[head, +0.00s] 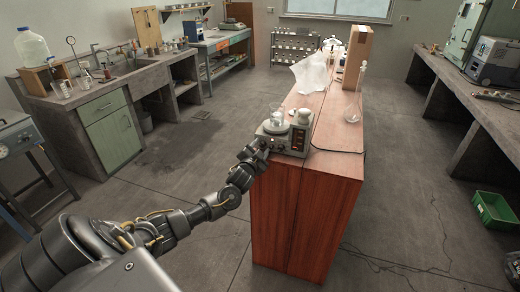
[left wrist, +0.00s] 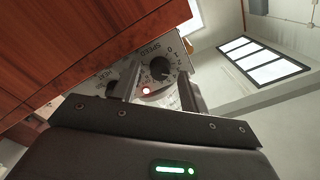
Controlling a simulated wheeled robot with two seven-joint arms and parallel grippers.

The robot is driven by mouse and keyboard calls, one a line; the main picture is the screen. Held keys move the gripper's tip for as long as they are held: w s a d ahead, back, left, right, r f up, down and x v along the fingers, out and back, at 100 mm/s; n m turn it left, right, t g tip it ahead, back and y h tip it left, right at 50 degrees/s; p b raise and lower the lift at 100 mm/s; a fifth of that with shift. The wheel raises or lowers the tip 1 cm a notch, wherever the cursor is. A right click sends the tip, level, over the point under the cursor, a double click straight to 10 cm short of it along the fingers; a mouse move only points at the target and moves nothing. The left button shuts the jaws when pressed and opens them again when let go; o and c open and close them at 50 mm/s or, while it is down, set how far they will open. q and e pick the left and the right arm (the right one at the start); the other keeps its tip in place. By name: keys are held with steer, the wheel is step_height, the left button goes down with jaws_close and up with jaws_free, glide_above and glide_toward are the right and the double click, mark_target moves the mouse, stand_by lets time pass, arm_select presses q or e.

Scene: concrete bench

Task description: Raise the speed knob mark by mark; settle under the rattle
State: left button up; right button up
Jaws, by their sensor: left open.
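A grey stirrer (head: 292,148) stands at the near end of the wooden bench, its knobbed front facing me. A glass beaker (head: 277,117) stands on its plate; its contents are too small to make out. My left gripper (head: 262,146) is at the front left of the stirrer. In the left wrist view, the black speed knob (left wrist: 159,69) shows between the open fingers of my left gripper (left wrist: 163,82), under the word SPEED and beside numbers. Contact and the pointer's mark cannot be told. The heat knob (left wrist: 112,89) is partly hidden.
The wooden bench (head: 310,212) also holds a glass flask (head: 353,108), a crumpled white sheet (head: 311,73) and a cardboard box (head: 356,55) farther back. A dark cable (head: 338,151) runs right from the stirrer. A green crate (head: 493,211) is on the floor at right.

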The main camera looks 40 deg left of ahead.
arm_select(q)
jaws_close()
steer(key=shift+m, duration=0.4)
steer(key=m+p, duration=0.1)
steer(key=m, duration=0.2)
steer(key=m+p, duration=0.2)
steer(key=m, duration=0.2)
steer(key=shift+m, duration=0.3)
steer(key=m+p, duration=0.1)
steer(key=m, duration=0.4)
steer(key=shift+p, duration=0.35)
steer(key=shift+f+m, duration=0.1)
steer(key=shift+m, duration=0.6)
